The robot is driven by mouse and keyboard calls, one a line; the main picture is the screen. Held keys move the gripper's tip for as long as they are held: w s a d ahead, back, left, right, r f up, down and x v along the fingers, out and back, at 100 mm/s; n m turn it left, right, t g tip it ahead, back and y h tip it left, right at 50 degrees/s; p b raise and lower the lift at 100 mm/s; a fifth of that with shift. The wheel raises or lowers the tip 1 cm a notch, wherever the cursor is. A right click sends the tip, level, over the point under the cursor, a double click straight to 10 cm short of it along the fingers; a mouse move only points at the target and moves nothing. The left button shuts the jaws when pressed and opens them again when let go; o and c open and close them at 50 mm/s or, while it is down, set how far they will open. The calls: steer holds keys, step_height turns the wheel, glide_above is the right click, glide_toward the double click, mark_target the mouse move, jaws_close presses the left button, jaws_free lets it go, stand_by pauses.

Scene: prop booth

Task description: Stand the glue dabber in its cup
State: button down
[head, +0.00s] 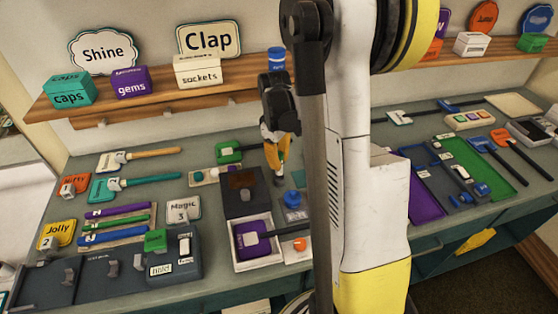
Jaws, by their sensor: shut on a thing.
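My gripper (277,165) is in the middle of the head view, pointing down above the bench. Its yellow-orange fingers are shut on a small, thin piece, which I take to be the glue dabber (278,180); only a short greyish end shows below the fingertips. A small round blue piece (293,198) on a labelled block stands just right of and nearer than the fingertips. It may be the cup, but I cannot make out an opening. The held piece appears apart from it. My arm hides the bench to the right.
A green-headed tool (231,151) lies behind left. Signs and small boxes line the shelf (150,103).

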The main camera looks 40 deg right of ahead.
mark_target(279, 154)
steer(key=shift+f+b, duration=0.3)
steer(key=shift+b, duration=0.1)
stand_by(0.9)
steer(key=shift+f+b, duration=0.7)
steer(key=shift+f, duration=0.15)
steer(key=shift+f+b, duration=1)
stand_by(1.8)
steer(key=c, duration=1.2)
jaws_free()
steer(key=shift+r+p, duration=2.8)
steer(key=shift+r, duration=1.25)
